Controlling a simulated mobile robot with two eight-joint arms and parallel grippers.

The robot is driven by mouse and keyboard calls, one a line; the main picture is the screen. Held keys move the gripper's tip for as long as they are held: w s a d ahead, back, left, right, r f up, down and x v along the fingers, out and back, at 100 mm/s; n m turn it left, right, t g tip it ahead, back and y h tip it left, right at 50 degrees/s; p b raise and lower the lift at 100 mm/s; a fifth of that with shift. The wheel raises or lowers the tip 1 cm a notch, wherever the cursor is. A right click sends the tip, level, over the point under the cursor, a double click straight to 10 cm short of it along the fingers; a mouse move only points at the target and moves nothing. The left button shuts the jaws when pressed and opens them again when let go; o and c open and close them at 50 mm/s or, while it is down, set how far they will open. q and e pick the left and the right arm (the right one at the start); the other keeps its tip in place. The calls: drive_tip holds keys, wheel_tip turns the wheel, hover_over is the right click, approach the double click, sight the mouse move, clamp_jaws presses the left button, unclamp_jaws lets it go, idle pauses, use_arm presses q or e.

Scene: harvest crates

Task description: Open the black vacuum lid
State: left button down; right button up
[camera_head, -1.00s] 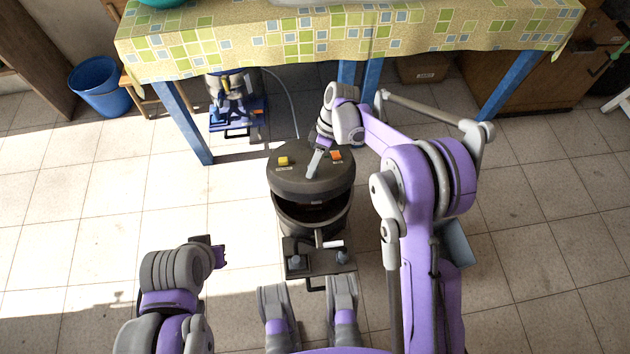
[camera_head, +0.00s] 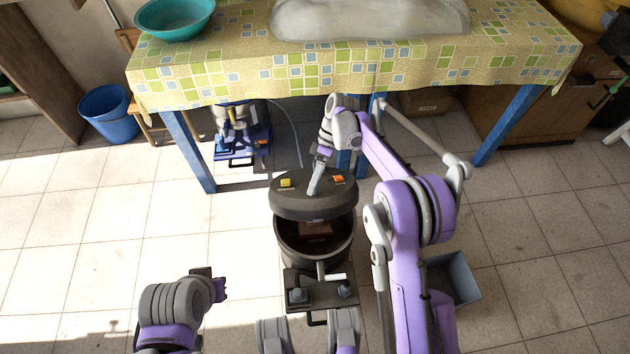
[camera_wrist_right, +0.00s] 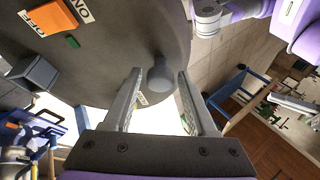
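The black vacuum (camera_head: 312,262) stands on the floor below the table. Its round lid (camera_head: 288,204) is tilted up at the near side, leaving a gap that shows the dark inside of the drum. My right gripper (camera_head: 314,188) reaches down to the lid's top. In the right wrist view, its two fingers (camera_wrist_right: 160,85) stand either side of a round grey knob (camera_wrist_right: 160,74) on the lid (camera_wrist_right: 115,45); finger contact is hard to see, but the lid moves with them. My left gripper (camera_head: 215,283) is low at left, empty and away from the vacuum; its opening is unclear.
A table with a checked cloth (camera_head: 230,78) stands behind the vacuum, with blue legs (camera_head: 187,150). A blue vacuum (camera_head: 240,135) is under it. A blue bucket (camera_head: 108,115) stands at left. A grey bin (camera_head: 455,275) sits right of my right arm. The floor at left is clear.

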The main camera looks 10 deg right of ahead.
drive_tip(key=shift+o, duration=0.4)
drive_tip(key=p+v, duration=0.2)
drive_tip(key=v, duration=0.9)
